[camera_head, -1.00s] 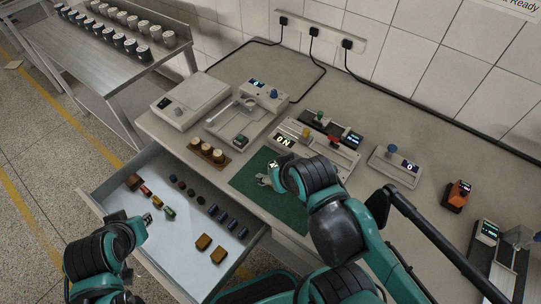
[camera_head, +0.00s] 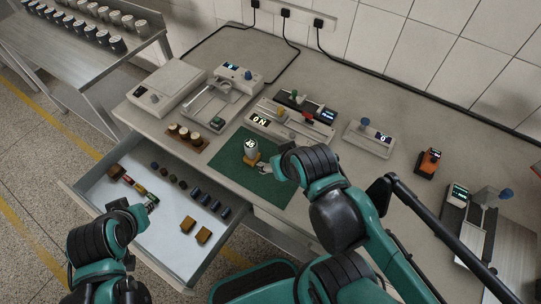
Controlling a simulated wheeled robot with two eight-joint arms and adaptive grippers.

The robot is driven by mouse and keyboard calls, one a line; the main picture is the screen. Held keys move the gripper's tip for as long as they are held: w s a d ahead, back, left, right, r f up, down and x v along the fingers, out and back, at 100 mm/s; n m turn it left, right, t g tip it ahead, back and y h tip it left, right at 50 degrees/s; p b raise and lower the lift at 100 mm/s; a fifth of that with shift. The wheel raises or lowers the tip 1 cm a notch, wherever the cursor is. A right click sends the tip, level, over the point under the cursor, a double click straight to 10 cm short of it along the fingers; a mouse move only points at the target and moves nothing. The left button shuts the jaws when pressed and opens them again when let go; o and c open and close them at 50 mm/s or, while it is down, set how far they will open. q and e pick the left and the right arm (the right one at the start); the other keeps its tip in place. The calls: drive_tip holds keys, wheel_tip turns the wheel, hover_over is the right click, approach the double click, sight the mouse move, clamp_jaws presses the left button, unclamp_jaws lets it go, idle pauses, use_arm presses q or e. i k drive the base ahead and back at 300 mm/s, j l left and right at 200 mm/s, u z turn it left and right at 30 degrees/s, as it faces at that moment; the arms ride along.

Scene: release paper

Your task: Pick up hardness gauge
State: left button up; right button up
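A small upright gauge with a pale face and dark marks (camera_head: 251,147), which I take for the hardness gauge, stands on the green mat (camera_head: 231,164). A small yellow-orange block (camera_head: 250,161) shows at its foot. My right gripper (camera_head: 263,167) is low over the mat, just right of and in front of the gauge. Its fingers are small and partly hidden by the wrist, so their opening is unclear. My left gripper (camera_head: 152,202) is over the open drawer (camera_head: 160,235), close to a small green piece; I cannot tell whether it touches it.
The drawer holds dark and blue cylinders and brown blocks (camera_head: 188,226). An orange device (camera_head: 429,160) is at right.

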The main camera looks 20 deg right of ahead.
sight(250, 144)
drive_tip(key=k+l+z, duration=0.3)
drive_tip(key=i+l+z, duration=0.15)
drive_tip(key=z, duration=0.35)
drive_tip(key=i+l+z, duration=0.15)
drive_tip(key=l+z, duration=0.15)
drive_tip(key=z, duration=0.2)
